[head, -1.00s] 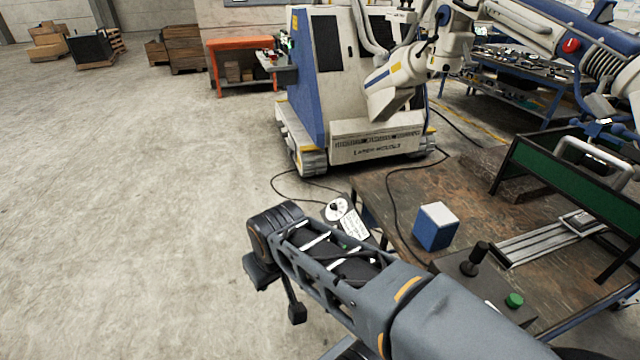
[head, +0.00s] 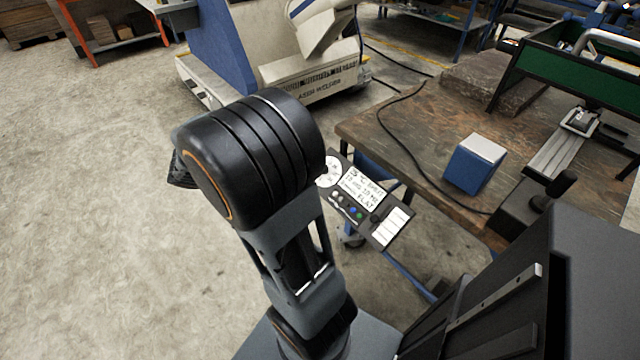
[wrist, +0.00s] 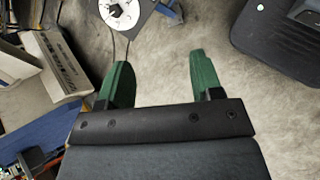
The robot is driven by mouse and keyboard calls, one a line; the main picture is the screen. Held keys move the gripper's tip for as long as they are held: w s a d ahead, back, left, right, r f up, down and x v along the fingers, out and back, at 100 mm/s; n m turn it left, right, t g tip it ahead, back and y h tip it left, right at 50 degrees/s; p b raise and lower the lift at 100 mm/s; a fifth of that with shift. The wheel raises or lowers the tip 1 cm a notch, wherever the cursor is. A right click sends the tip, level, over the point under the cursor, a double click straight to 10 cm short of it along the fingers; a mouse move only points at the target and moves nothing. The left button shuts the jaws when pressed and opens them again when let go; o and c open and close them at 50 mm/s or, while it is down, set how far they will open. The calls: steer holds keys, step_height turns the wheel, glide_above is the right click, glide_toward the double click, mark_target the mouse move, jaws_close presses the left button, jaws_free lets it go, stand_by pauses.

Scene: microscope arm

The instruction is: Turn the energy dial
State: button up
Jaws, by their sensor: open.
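The dial (head: 329,172) is a white round disc with markings on a dark control panel (head: 383,233). My arm's dark joint covers its left part in the head view. In the wrist view the dial (wrist: 119,10) shows at the top edge, with a dark centre, and is cut off by the frame. My gripper (wrist: 158,60) has two green fingers spread apart with nothing between them. The dial lies beyond the left fingertip, apart from it in the picture. My gripper's fingers cannot be made out in the head view.
The panel carries a handwritten label (head: 364,188) and several small buttons. To its right is a worn workbench (head: 425,125) with a blue and white box (head: 474,164). A cable crosses the bench. A large white and blue machine (head: 308,82) stands behind. Open floor lies left.

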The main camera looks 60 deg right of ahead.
steer(key=w+d+f+n+g+h+b, duration=0.35)
steer(key=d+f+n+h+b, duration=0.45)
steer(key=d+f, duration=0.65)
steer(key=shift+m+t, duration=0.25)
steer(key=shift+m, duration=0.35)
steer(key=b+x, duration=0.2)
steer(key=x, duration=0.9)
steer(key=shift+w+f, duration=0.1)
steer(key=shift+s+d+b, duration=0.25)
steer(key=shift+d+b, duration=0.1)
steer(key=shift+d, duration=0.25)
steer(key=shift+c, duration=0.3)
steer(key=c, duration=0.9)
steer(key=shift+m, duration=0.3)
